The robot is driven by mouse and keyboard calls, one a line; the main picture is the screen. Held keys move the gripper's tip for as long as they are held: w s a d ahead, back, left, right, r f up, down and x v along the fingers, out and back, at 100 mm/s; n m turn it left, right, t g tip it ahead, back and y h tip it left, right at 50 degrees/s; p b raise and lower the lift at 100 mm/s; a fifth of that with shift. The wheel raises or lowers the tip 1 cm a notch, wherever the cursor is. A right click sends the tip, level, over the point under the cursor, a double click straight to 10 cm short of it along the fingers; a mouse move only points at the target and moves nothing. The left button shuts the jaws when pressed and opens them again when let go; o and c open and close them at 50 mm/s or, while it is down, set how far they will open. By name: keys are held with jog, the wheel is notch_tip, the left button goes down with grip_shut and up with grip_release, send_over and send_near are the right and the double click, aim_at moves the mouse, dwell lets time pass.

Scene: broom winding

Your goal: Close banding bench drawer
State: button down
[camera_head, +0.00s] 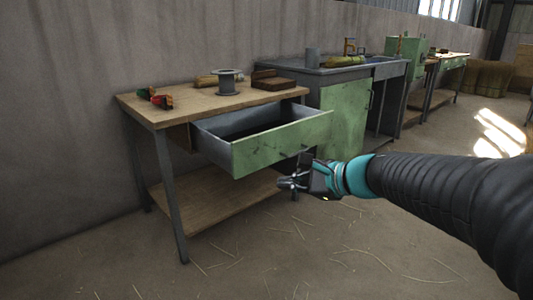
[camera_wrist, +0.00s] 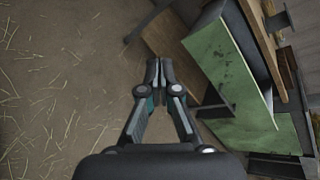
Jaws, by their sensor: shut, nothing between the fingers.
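The banding bench (camera_head: 203,106) has a wooden top and grey metal legs. Its drawer (camera_head: 283,144) is pulled well out, with a worn green front and grey sides; the inside that shows looks dark and empty. My gripper (camera_head: 282,183) is shut and empty, just below and in front of the drawer front in the head view. In the wrist view my gripper (camera_wrist: 159,62) points past the green drawer front (camera_wrist: 228,85), which lies to its right. The gripper looks apart from the drawer. The drawer's handle cannot be made out clearly.
On the bench top are a grey spool (camera_head: 227,82), a brown block (camera_head: 273,82) and small red and green items (camera_head: 155,97). A lower wooden shelf (camera_head: 220,200) spans the legs. A green cabinet (camera_head: 345,118) stands right of the bench. The straw-strewn floor (camera_head: 330,245) in front is free.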

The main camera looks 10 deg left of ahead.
aim_at(246, 140)
jog(key=w+a+f+m+t+y+b, duration=0.1)
jog(key=w+a+m+t+b, duration=0.15)
jog(key=w+m, duration=0.5)
jog(key=w+a+f+m+t+y+b, duration=0.1)
jog(key=w+f+m+t+y, duration=0.2)
jog(key=w, duration=0.7)
jog(key=shift+m+g+h, duration=0.25)
jog(key=shift+m+h, duration=0.3)
jog(key=shift+h, duration=0.15)
jog(key=x, duration=0.4)
jog(key=r+x, duration=0.1)
jog(key=x, duration=0.8)
jog(key=shift+w+a+r+p, duration=0.1)
jog(key=shift+a+r+p, duration=0.05)
jog(key=shift+a+p, duration=0.2)
